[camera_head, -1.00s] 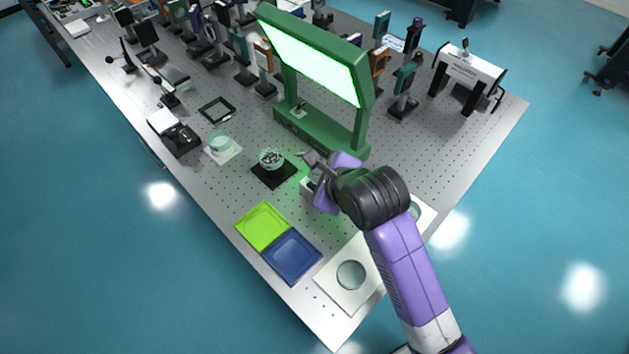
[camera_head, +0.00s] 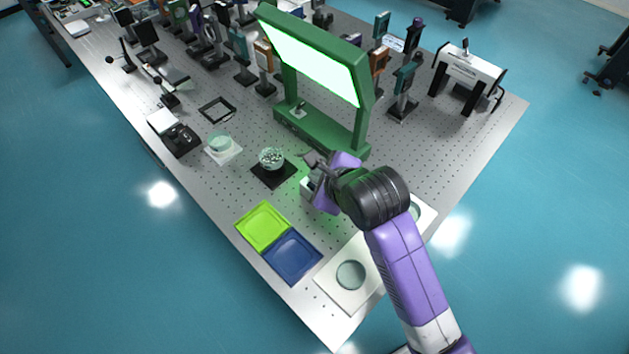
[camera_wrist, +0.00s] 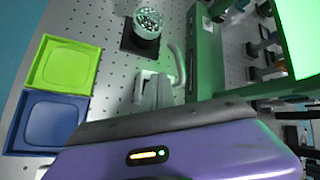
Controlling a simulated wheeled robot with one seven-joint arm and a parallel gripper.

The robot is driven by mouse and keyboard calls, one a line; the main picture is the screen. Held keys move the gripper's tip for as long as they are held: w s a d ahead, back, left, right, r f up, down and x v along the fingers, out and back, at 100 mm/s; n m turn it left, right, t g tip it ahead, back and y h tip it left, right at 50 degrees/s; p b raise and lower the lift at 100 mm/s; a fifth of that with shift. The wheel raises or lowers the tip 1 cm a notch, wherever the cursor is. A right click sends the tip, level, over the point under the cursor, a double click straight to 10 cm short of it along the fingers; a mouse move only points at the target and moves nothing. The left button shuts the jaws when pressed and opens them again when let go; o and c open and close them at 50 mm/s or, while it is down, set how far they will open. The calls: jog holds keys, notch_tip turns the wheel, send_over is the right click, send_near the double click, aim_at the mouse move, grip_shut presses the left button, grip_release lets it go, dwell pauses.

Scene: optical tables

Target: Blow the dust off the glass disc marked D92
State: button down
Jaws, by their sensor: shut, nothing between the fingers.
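A clear round glass piece (camera_head: 271,158) covered with pale specks sits on a black square pad (camera_head: 265,176); it also shows in the wrist view (camera_wrist: 148,22). Other round glass discs lie on a small white pad (camera_head: 219,142) and on a white plate (camera_head: 351,275); another (camera_head: 414,209) is partly behind my arm. No D92 mark is readable. My gripper (camera_head: 312,180) is shut and empty, just right of the black pad. In the wrist view its fingers (camera_wrist: 156,92) are beside a small white block (camera_wrist: 140,82) and a curved grey tube (camera_wrist: 179,66).
A green tray (camera_head: 263,226) and a blue tray (camera_head: 291,257) lie at the front edge. A green frame with a bright panel (camera_head: 310,60) stands behind my gripper. Several optics on posts crowd the back.

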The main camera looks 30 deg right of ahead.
jog(key=shift+f, duration=0.45)
jog(key=shift+f, duration=0.4)
dwell(0.7)
dwell(0.4)
jog(key=shift+r+p, duration=0.7)
jog(key=shift+r, duration=0.15)
notch_tip(320, 180, up, 5)
jog(key=p, duration=0.5)
jog(key=shift+r, duration=0.1)
dwell(0.6)
